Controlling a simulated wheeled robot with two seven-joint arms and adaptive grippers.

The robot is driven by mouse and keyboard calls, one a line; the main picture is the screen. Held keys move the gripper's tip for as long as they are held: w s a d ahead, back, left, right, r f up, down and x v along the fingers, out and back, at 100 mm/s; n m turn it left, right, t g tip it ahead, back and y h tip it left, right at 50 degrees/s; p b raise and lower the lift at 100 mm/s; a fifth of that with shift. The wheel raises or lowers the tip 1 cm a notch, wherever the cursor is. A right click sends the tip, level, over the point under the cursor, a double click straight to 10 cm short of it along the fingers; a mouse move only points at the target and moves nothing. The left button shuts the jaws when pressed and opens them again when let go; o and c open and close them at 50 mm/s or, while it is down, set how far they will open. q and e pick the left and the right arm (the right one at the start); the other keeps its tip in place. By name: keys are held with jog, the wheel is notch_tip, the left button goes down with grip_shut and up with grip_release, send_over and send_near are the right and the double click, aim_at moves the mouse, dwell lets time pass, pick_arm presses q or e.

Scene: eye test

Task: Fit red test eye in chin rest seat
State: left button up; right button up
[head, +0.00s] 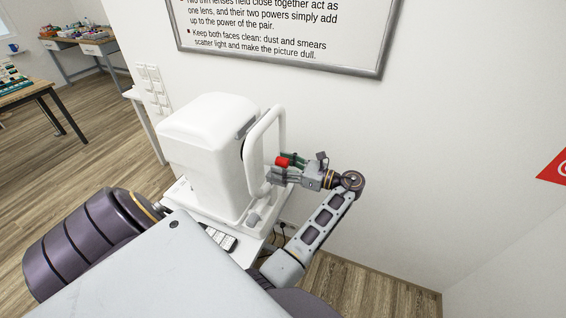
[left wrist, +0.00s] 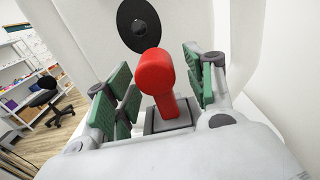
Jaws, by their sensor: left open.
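The red test eye (head: 283,161) stands at the white instrument's headrest frame (head: 262,140). In the left wrist view the red test eye (left wrist: 155,75) has a rounded head on a narrower stem. Its foot is at a grey square seat (left wrist: 153,124); I cannot tell how deep it sits. My left gripper (head: 281,168) is open around it. The green finger pads stand on both sides, with a gap visible at each side. My right gripper is not in view.
The white instrument (head: 207,140) stands on a small white table, with a dark lens disc (left wrist: 139,25) facing the frame. A keypad (head: 222,239) lies at the table's front. The wall is close behind. Workbenches (head: 78,42) are far left.

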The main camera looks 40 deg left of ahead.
pick_arm(q)
jog(key=shift+r, duration=0.1)
jog(key=shift+r, duration=4.9)
jog(key=shift+f, duration=0.1)
